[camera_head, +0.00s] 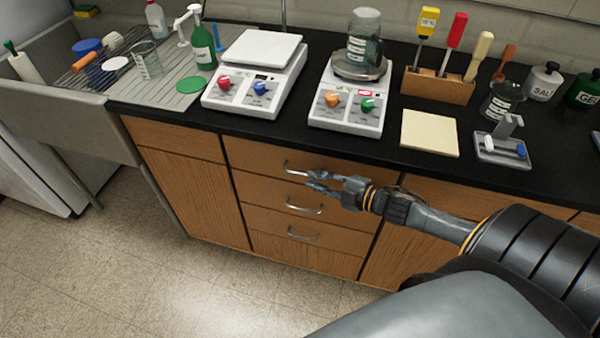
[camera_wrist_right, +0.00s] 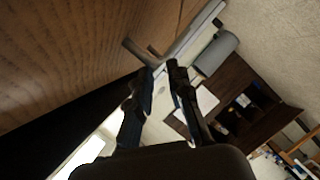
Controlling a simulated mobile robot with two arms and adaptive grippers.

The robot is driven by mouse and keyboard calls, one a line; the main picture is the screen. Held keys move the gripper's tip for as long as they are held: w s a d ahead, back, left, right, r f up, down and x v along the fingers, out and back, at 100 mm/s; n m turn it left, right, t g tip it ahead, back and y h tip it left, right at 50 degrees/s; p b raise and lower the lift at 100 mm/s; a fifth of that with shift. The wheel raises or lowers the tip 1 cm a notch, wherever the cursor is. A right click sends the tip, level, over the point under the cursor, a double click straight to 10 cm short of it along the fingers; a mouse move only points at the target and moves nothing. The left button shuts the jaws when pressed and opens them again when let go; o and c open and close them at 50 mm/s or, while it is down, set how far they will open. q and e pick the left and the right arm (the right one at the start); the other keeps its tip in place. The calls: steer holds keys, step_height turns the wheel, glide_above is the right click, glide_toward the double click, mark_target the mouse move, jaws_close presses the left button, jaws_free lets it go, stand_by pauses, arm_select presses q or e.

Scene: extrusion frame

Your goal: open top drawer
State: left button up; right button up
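The top drawer (camera_head: 255,156) is a wooden front just under the black counter. It looks shut, flush with its neighbours. Its metal bar handle (camera_head: 295,170) is partly behind my right gripper (camera_head: 314,182), which reaches in from the right. In the right wrist view, the fingers of my right gripper (camera_wrist_right: 162,72) are apart. The grey handle (camera_wrist_right: 188,43) lies at the fingertips; I cannot tell whether they touch it. My left gripper is not in view.
Two lower drawers with handles (camera_head: 305,209) (camera_head: 303,237) sit below. The black counter (camera_head: 290,140) overhangs the drawers and bears two scales (camera_head: 262,65) (camera_head: 345,115), a tool holder (camera_head: 437,88) and a beige pad (camera_head: 430,133). The floor (camera_head: 190,290) before the cabinet is clear.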

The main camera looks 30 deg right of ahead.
mark_target(304, 175)
steer(key=shift+x, duration=2.95)
steer(key=shift+r, duration=0.1)
steer(key=shift+c, duration=0.4)
jaws_close()
